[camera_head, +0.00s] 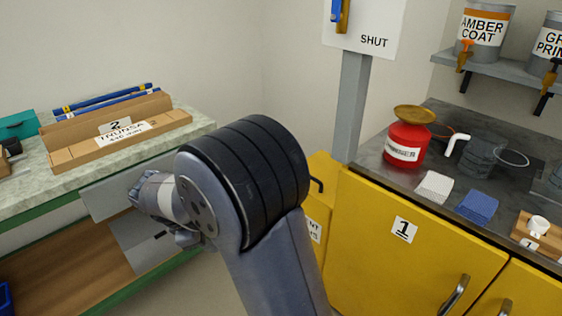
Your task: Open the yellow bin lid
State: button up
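The yellow bin (317,215) stands in the gap between the left bench and the yellow cabinet, partly hidden behind my arm. A black handle shows at its upper part, and a white label with cut-off lettering is on its front. Its lid (322,168) shows only in part; it looks down, but my arm hides much of it. My arm bends across the middle of the view, and its wrist end with my gripper (150,193) points left, in front of the left bench and away from the bin. The fingers cannot be made out clearly.
The left bench (180,140) carries a wooden rod rack (125,140) labelled 2. At right, the yellow cabinet (380,255) bears a red can (405,148), folded cloths and a small board. A grey post (351,105) with a SHUT sign (372,40) rises behind the bin.

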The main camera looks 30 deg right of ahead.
aim_at(324, 170)
jog(key=i+z, duration=0.35)
jog(key=i+j+z, duration=0.15)
jog(key=z, duration=0.2)
jog(key=i+j+z, duration=0.55)
jog(key=z, duration=0.25)
jog(key=i+j+z, duration=0.15)
jog(key=z, duration=0.25)
